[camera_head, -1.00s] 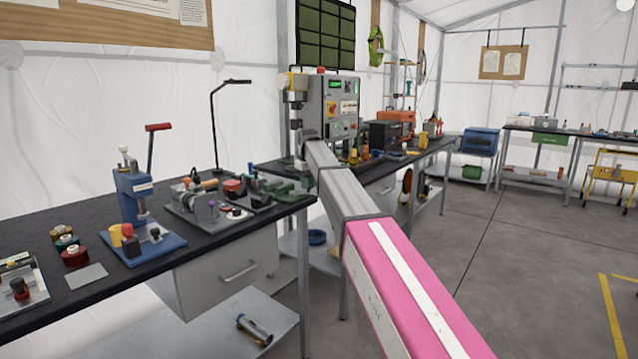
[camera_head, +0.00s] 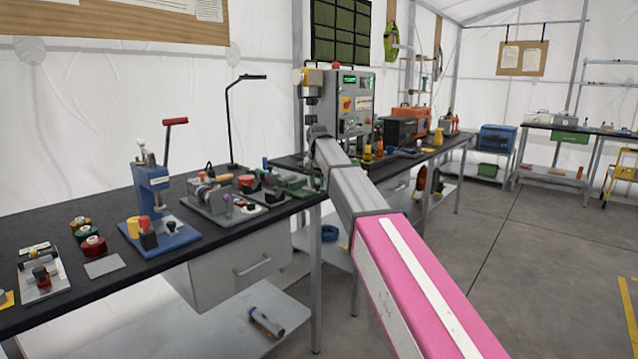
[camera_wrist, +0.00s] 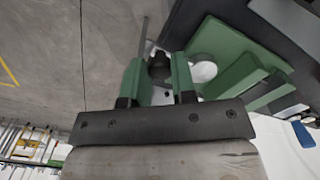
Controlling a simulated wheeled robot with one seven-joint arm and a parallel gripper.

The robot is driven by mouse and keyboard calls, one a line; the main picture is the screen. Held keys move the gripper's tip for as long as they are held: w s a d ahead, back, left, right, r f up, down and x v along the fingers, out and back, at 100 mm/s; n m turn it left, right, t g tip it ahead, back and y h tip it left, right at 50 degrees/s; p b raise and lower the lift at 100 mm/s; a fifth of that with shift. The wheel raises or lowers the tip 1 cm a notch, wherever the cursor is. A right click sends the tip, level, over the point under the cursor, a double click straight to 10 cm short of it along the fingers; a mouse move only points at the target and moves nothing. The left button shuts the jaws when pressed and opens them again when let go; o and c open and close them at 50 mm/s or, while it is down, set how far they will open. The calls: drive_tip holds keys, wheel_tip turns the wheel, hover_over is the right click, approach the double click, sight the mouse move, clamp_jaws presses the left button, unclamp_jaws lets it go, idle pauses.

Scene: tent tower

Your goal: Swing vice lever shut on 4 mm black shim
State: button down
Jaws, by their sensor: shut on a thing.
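The green vice (camera_wrist: 225,55) fills the upper right of the wrist view, with a pale round part beside its body. In the head view the green vice (camera_head: 292,186) stands near the right end of the left black bench, partly behind my arm. My gripper (camera_wrist: 158,75) has two green-faced fingers shut on the dark knob (camera_wrist: 159,67) of what looks like the vice lever. A thin grey rod (camera_wrist: 143,38) rises just beyond the knob. I cannot make out the 4 mm black shim. In the head view my gripper cannot be made out past my arm.
The left black bench (camera_head: 40,235) carries a blue press (camera_head: 152,190), a grey fixture (camera_head: 205,200) and several small parts. A grey machine with a control panel (camera_head: 350,100) stands behind my arm. Open floor (camera_head: 490,260) lies to the right.

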sight(317, 184)
drive_tip(key=shift+s, duration=0.1)
idle(0.4)
drive_tip(key=c, duration=0.9)
unclamp_jaws()
drive_tip(key=shift+a, duration=0.1)
drive_tip(key=shift+c, duration=0.2)
wheel_tip(317, 184, up, 11)
drive_tip(key=shift+f, duration=0.1)
